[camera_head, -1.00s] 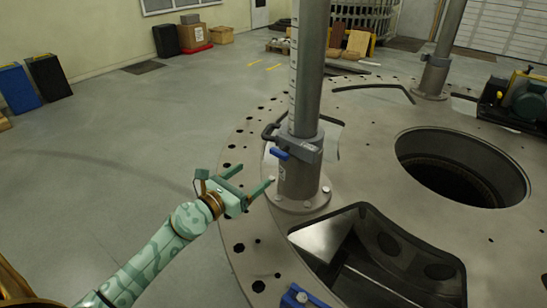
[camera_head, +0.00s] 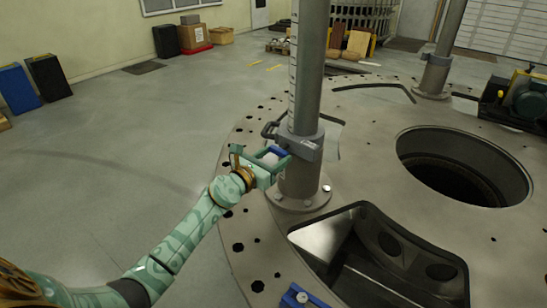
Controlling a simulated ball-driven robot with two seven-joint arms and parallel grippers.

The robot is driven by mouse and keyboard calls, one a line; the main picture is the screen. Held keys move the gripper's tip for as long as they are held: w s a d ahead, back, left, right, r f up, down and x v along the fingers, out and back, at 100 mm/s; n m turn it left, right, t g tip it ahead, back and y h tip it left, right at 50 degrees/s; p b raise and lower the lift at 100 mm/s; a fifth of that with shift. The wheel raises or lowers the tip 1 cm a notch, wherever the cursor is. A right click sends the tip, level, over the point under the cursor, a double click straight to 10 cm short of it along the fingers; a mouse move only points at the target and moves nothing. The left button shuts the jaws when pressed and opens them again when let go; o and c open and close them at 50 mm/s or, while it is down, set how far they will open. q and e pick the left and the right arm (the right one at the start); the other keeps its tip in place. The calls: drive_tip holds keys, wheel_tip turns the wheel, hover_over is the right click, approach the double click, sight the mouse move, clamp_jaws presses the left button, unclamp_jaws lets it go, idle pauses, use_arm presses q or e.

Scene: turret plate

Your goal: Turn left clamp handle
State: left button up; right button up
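The left clamp (camera_head: 304,144) is a grey collar around the near upright post, with a dark loop on its left side. Its blue handle (camera_head: 278,152) sticks out low on the collar's left front. My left gripper (camera_head: 277,157) comes in from the lower left at the handle's height. Its green fingers are spread apart, with the handle at or between their tips. I cannot tell whether they touch it. My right gripper is not in view.
The grey turret plate (camera_head: 389,126) has a large round hole (camera_head: 463,168) and a cut-out opening in front of the post (camera_head: 307,72). A blue part (camera_head: 301,298) sits at the bottom edge. A second post (camera_head: 440,58) and a green motor (camera_head: 527,99) stand further right.

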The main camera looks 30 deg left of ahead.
use_arm(q)
drive_tip(key=shift+c, duration=0.4)
drive_tip(key=shift+n, duration=0.3)
drive_tip(key=n+p, duration=0.1)
drive_tip(key=n, duration=0.1)
drive_tip(key=shift+d+r+n+p, duration=0.1)
drive_tip(key=shift+n+p, duration=0.3)
drive_tip(key=n+p, duration=0.2)
drive_tip(key=n, duration=0.3)
drive_tip(key=shift+d, duration=0.1)
drive_tip(key=n+p, duration=0.1)
drive_tip(key=n, duration=0.3)
drive_tip(key=shift+r+n+p, duration=0.15)
drive_tip(key=shift+n+p, duration=0.25)
drive_tip(key=n+p, duration=0.1)
drive_tip(key=n, duration=0.3)
drive_tip(key=shift+n+p, duration=0.3)
drive_tip(key=shift+p, duration=0.05)
drive_tip(key=shift+s, duration=0.1)
drive_tip(key=shift+d, duration=0.1)
drive_tip(key=o, duration=1)
